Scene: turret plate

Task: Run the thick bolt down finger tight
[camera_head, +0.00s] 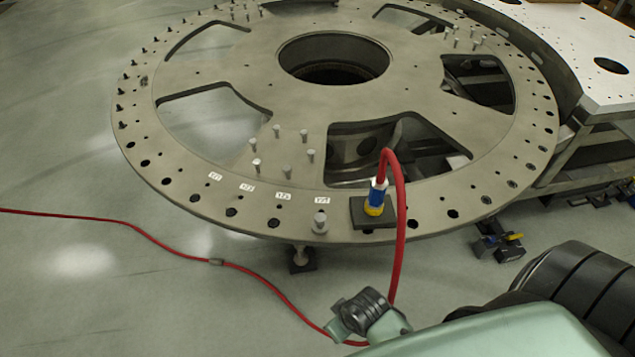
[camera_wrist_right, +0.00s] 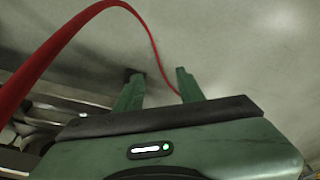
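A thick pale bolt (camera_head: 320,222) stands upright at the near rim of the turret plate (camera_head: 290,180), beside the white labels. How deep it sits in its hole cannot be told. To its right, a blue and yellow tool (camera_head: 377,197) with a red hose stands on a dark pad (camera_head: 360,214) on the rim. My right gripper (camera_head: 337,327) is low in front of the plate, apart from the bolt. In the right wrist view its two green fingers (camera_wrist_right: 160,90) are spread with nothing gripped; the red hose passes behind them. My left gripper is not in view.
The red hose (camera_head: 400,230) loops down from the tool past my right gripper and runs left across the floor. Several smaller bolts (camera_head: 286,168) stand inside the rim. A pale table (camera_head: 590,60) adjoins at the right. Open floor (camera_head: 70,150) lies left.

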